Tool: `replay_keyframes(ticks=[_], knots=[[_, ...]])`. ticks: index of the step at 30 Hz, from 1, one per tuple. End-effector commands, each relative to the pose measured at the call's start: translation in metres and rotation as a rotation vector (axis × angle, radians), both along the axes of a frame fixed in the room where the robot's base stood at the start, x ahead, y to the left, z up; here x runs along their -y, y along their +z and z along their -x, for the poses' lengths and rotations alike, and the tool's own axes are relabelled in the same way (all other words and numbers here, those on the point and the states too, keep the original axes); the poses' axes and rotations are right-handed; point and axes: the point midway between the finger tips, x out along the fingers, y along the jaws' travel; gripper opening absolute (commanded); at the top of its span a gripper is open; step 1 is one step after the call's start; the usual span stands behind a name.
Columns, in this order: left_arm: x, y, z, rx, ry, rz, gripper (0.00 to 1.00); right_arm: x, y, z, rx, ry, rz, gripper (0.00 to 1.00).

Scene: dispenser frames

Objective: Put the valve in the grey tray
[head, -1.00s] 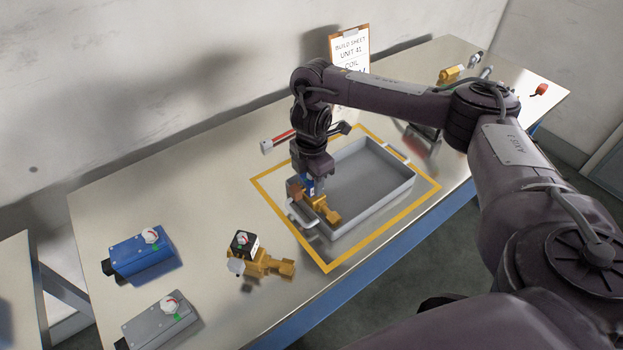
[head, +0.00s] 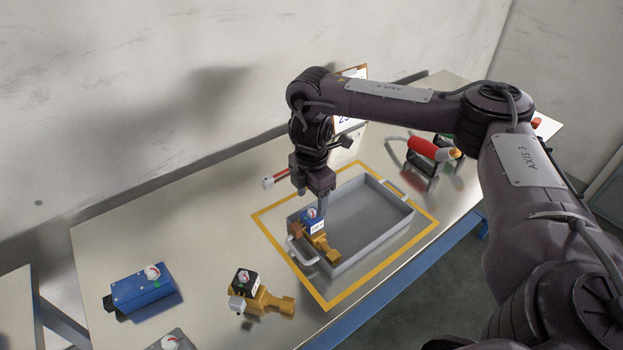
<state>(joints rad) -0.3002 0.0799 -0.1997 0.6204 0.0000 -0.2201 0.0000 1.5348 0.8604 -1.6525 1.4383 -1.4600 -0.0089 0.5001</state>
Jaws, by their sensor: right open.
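A brass valve with a blue coil (head: 319,241) is at the left end of the grey tray (head: 375,232), by the handle, and appears to rest inside. The coil has a white label and a round dial on top. My right gripper (head: 322,203) is open, pointing down just above the coil, with its fingers partly hidden behind one another. Whether a finger still touches the coil is unclear. A second brass valve, with a black coil (head: 245,282), lies on the table to the left of the tray. My left gripper is out of view.
The tray sits inside a yellow taped outline (head: 402,240). A blue box (head: 143,291) and a grey box (head: 172,341) lie at the left. A red-handled tool in a stand (head: 430,150) is behind the tray. A build sheet (head: 350,120) is partly behind my arm.

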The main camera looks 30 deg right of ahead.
Motion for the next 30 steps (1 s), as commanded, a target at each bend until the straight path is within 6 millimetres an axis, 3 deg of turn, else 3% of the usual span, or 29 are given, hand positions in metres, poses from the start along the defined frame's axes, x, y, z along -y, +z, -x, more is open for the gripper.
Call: replay_keyframes(ticks=[3, 9, 30], knots=[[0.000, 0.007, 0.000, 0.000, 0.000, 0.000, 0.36, 0.001, 0.024, -0.001, 0.004, 0.000, 0.002, 0.63], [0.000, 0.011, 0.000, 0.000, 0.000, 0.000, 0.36, 0.000, 0.042, 0.000, 0.001, 0.000, 0.001, 0.63], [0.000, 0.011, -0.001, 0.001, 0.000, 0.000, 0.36, 0.000, 0.045, 0.000, -0.001, -0.001, 0.000, 0.63]])
